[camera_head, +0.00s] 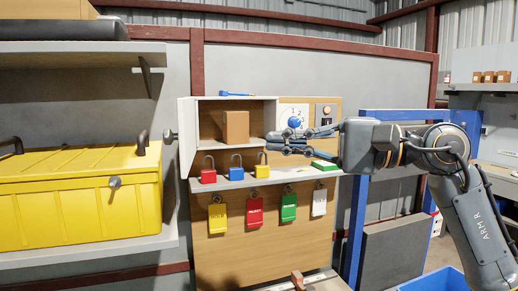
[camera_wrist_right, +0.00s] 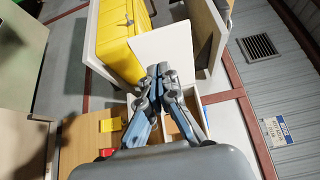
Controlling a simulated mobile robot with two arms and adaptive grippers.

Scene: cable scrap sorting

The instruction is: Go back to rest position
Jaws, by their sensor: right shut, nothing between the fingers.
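My right gripper (camera_head: 276,143) reaches in from the right in the head view, in front of the rotary switch panel and just right of the open cabinet. Its fingers are shut and empty, pointing left. In the right wrist view the fingertips (camera_wrist_right: 158,72) meet in front of the white cabinet door (camera_wrist_right: 163,49). My left gripper is in neither view.
The open white cabinet (camera_head: 211,105) holds a brown box (camera_head: 236,126). Red (camera_head: 208,176), blue (camera_head: 236,173) and yellow (camera_head: 262,171) padlocks stand on the ledge, with coloured tags hanging below. A yellow chest (camera_head: 80,200) sits left; a blue frame (camera_head: 356,225) stands right.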

